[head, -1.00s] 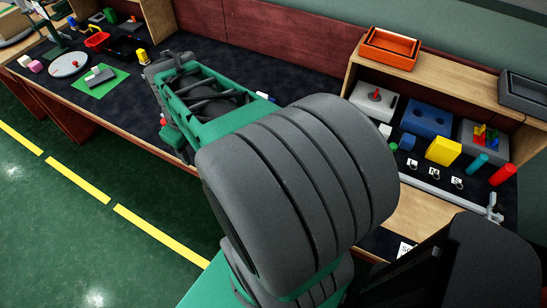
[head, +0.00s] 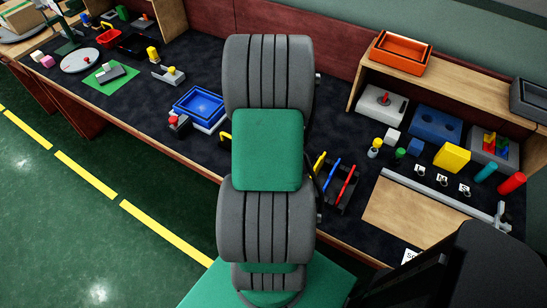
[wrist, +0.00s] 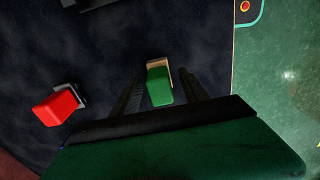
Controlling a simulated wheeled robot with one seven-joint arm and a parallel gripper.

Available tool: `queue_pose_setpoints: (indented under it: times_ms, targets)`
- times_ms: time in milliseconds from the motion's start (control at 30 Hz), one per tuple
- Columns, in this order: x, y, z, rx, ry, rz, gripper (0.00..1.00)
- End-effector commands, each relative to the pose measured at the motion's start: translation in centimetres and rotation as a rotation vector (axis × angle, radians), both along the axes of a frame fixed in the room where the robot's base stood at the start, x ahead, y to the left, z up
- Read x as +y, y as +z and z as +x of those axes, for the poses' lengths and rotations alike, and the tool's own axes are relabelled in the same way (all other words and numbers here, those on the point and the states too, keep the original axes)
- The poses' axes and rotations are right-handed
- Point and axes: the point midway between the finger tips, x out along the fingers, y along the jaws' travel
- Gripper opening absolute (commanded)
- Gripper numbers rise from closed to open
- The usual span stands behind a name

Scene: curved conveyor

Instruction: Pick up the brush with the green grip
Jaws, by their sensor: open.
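The green grip (wrist: 159,88) shows in the wrist view as a green block with a pale tan part along its top and right edges. I take it to be the brush, seen from above over a dark surface. My gripper (wrist: 161,76) is open, with one dark finger on each side of the green grip. Whether the fingers touch it, and how far below them it lies, I cannot tell. A red-gripped object (wrist: 60,107) with a grey end lies to the left. In the head view my gripper is hidden behind my arm, and I cannot pick out the brush there.
In the head view a blue tray (head: 198,104) stands left of my arm. A black rack (head: 340,186) with several coloured handles stands just right of it. A wooden shelf (head: 450,75) carries an orange tray (head: 400,53). Dark table surface is clear between several items.

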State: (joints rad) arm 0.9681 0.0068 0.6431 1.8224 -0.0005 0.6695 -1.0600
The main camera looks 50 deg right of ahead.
Motion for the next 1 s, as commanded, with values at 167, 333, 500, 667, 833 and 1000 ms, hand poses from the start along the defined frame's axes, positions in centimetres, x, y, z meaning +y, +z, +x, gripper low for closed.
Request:
queue_pose_setpoints:
  times_ms: [167, 333, 500, 667, 833, 1000]
  targets:
    - [0.0, 0.04, 0.02, 0.0, 0.0, 0.0, 0.47]
    - [0.0, 0.06, 0.02, 0.0, 0.0, 0.0, 0.33]
    - [0.01, 0.06, 0.02, 0.0, 0.0, 0.0, 0.19]
    - [0.01, 0.07, 0.02, 0.0, 0.0, 0.0, 0.06]
    - [0.01, 0.07, 0.02, 0.0, 0.0, 0.0, 0.0]
    - [-0.01, 0.1, 0.03, 0.0, 0.0, -0.001, 0.0]
